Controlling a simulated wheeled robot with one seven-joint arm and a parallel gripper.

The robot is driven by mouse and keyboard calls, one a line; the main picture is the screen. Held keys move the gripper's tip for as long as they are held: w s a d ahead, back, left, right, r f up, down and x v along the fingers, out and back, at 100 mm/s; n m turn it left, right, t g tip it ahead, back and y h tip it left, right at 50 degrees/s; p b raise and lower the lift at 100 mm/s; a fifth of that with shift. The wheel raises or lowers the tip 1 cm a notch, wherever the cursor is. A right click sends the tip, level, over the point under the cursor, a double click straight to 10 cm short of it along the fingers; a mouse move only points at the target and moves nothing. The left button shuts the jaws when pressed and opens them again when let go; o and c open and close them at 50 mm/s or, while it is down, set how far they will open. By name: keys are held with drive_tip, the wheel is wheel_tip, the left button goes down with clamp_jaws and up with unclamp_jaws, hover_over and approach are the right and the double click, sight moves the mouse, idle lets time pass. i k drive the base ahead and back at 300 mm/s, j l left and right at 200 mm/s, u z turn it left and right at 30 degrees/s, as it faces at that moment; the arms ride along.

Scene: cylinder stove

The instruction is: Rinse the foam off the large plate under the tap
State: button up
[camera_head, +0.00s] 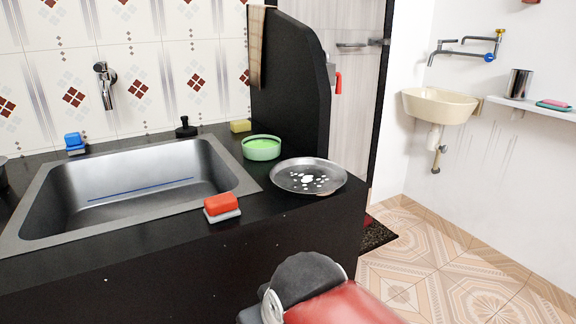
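The large plate (284,176) is a round grey metal plate. It lies flat on the black counter, right of the sink and near the counter's end. Several white foam patches (307,180) sit on its middle. The tap (106,86) is a metal wall tap above the back of the sink. No water shows at its spout. The sink (70,202) is a grey metal basin with a thin blue line across its inside. Part of my red and grey arm shows at the bottom, in front of the counter. My gripper's fingers cannot be made out.
A red sponge on a light base (222,205) sits at the sink's front right corner. A green bowl (262,148), a yellow sponge (240,126), a black stopper-like item (186,128) and a blue item (74,141) stand behind. A black partition (290,80) rises behind the plate.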

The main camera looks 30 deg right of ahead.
sight(102, 66)
drive_tip(key=i+j, duration=0.15)
drive_tip(key=j, duration=0.15)
drive_tip(key=i+j, duration=0.15)
drive_tip(key=j, duration=0.2)
drive_tip(key=i+j, duration=0.15)
drive_tip(key=j, duration=0.15)
drive_tip(key=k+j+z, duration=0.1)
drive_tip(key=z, duration=1.4)
